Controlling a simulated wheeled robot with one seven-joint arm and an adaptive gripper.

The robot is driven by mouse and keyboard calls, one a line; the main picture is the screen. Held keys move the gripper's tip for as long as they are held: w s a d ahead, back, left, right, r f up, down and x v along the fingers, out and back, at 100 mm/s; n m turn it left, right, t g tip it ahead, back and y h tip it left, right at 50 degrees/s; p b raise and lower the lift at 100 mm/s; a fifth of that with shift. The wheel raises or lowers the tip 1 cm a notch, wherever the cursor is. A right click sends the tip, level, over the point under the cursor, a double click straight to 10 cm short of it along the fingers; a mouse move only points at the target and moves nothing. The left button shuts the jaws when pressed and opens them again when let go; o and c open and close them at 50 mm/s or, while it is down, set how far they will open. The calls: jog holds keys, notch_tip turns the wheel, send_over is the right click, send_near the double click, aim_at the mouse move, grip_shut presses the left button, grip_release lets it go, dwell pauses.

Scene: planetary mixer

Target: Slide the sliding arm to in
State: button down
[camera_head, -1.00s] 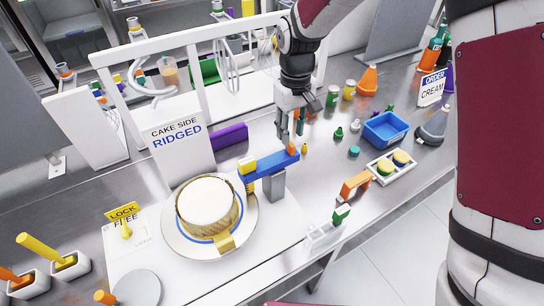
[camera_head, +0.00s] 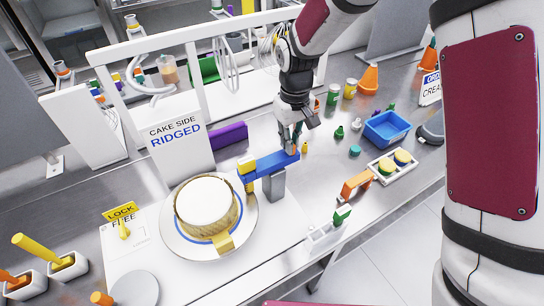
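The sliding arm is a blue bar (camera_head: 268,165) lying on a grey post (camera_head: 275,187), with a yellow block (camera_head: 245,168) at its left end beside the cake. My gripper (camera_head: 291,146) points down at the bar's right end, where the small orange knob is now mostly hidden by the fingers. The fingers look close around the knob, but whether they grip it is too small to tell. The cake (camera_head: 208,202) has a white top and a gold ridged side and stands on a round turntable (camera_head: 182,238).
A sign reading "CAKE SIDE RIDGED" (camera_head: 177,140) stands behind the cake. A purple block (camera_head: 228,134) lies behind the bar. A blue bin (camera_head: 387,128), a white tray with yellow-topped pieces (camera_head: 392,166) and an orange piece (camera_head: 357,182) are to the right. A white frame rises behind.

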aim_at(278, 157)
jog(key=shift+s+a+p, duration=0.25)
jog(key=shift+s+a, duration=0.3)
jog(key=shift+a, duration=0.3)
jog(key=shift+s+a+p, duration=0.2)
jog(key=shift+s+a, duration=0.35)
jog(key=shift+a, duration=0.25)
jog(key=c, duration=1.4)
grip_release()
jog(key=shift+c, duration=0.2)
jog(key=shift+r, duration=0.1)
jog(key=shift+r+p, duration=0.5)
jog(key=shift+r, duration=2.45)
jog(key=shift+d, duration=0.1)
